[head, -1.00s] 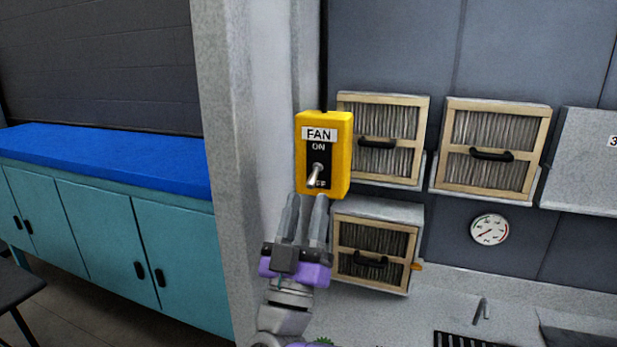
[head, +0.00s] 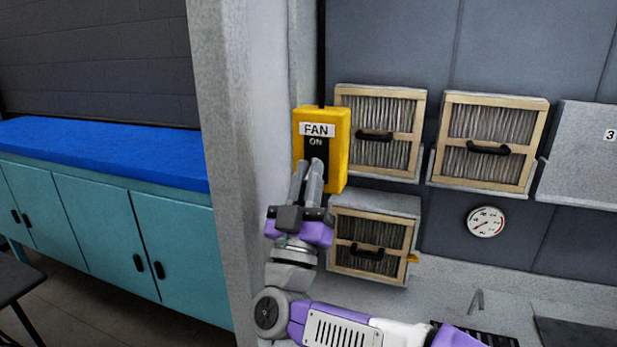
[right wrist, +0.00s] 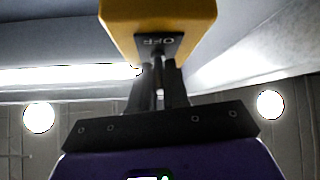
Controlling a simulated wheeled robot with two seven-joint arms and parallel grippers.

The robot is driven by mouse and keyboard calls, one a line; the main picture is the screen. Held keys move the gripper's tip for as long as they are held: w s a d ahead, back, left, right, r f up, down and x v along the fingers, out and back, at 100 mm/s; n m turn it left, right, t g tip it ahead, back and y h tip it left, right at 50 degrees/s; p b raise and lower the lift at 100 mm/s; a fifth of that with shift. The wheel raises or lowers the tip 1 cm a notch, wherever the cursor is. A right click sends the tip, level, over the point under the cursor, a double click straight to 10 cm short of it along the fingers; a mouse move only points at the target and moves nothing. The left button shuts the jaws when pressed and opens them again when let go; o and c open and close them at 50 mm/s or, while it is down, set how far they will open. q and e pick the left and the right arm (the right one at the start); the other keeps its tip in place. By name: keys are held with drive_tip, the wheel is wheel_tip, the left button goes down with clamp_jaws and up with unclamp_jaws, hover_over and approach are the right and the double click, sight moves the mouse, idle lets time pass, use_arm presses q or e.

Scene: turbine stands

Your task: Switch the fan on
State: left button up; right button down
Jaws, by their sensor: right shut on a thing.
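The yellow fan switch box (head: 341,145) is mounted on the grey pillar in the head view, with a FAN label and ON at the top of its black plate. My right gripper (head: 312,168) is raised in front of the plate, its fingers covering the toggle and the OFF label. The right wrist view shows the box (right wrist: 158,18) from below, with OFF readable and the silver toggle (right wrist: 158,64) between the fingertips (right wrist: 158,72). The fingers are shut on the toggle. Whether it points up or down is hidden. My left gripper is not in view.
Framed filters (head: 375,135) with black handles hang right of the box, one just below right of it. A round gauge (head: 486,222) is further right. A blue-topped teal cabinet (head: 100,155) stands at the left. The space before the pillar is open.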

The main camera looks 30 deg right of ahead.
sight(315, 153)
drive_tip(key=shift+r, duration=0.1)
drive_tip(key=shift+r+y+p, duration=0.2)
drive_tip(key=shift+y+p, duration=0.1)
drive_tip(key=shift+p, duration=0.25)
wheel_tip(315, 153, up, 3)
drive_tip(key=m+g+y+p, duration=0.1)
drive_tip(key=g+y+p, duration=0.4)
drive_tip(key=p, duration=1.1)
drive_tip(key=shift+g+p, duration=0.35)
drive_tip(key=shift+g, duration=0.45)
drive_tip(key=shift+f+g+y+p, duration=0.15)
drive_tip(key=shift+g+y+p, duration=0.25)
drive_tip(key=shift+p, duration=0.65)
drive_tip(key=c, duration=1.1)
unclamp_jaws()
